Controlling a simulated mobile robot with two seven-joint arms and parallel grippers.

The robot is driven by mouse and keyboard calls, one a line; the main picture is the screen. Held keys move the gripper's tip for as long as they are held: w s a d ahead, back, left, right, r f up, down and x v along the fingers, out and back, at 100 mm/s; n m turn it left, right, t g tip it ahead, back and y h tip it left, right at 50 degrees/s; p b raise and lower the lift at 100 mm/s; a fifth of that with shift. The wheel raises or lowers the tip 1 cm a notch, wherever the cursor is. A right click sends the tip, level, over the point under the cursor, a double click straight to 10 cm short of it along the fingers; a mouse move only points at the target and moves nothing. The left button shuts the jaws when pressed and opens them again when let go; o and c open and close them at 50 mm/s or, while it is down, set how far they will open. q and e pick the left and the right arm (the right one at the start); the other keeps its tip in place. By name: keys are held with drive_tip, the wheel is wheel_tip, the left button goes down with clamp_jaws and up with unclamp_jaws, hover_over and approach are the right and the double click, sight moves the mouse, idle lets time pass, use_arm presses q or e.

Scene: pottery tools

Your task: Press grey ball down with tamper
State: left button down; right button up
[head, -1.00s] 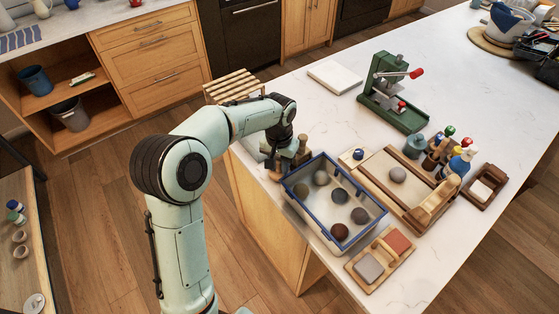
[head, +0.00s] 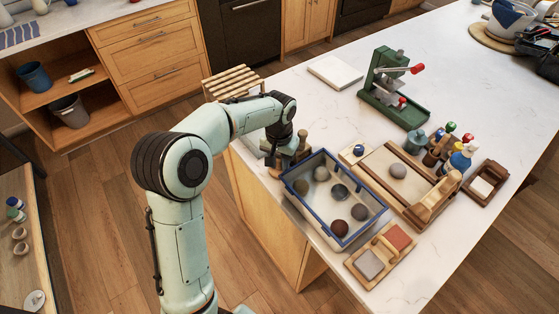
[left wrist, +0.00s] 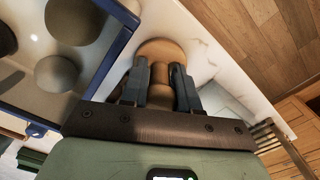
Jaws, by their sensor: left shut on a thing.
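A grey ball (head: 398,171) rests on the flat wooden board (head: 378,183) on the white counter. My left gripper (left wrist: 162,82) is shut on the narrow neck of a wooden tamper (left wrist: 163,48), whose round end shows beyond the fingers in the left wrist view. In the head view my left gripper (head: 282,160) is low at the counter's left edge, just left of the blue-rimmed tray and well left of the grey ball. My right gripper is out of view.
The blue-rimmed tray (head: 307,216) holds several balls and lies between my left gripper and the board. Several bottles (head: 460,158) stand behind the board's right part. A green press (head: 392,95) is farther back. A wooden holder with two blocks (head: 379,256) lies in front.

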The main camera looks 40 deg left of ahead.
use_arm(q)
drive_tip(key=c, duration=0.8)
unclamp_jaws()
drive_tip(key=shift+o, duration=0.2)
wheel_tip(320, 180, up, 13)
drive_tip(key=p, duration=0.2)
drive_tip(key=shift+r, duration=0.2)
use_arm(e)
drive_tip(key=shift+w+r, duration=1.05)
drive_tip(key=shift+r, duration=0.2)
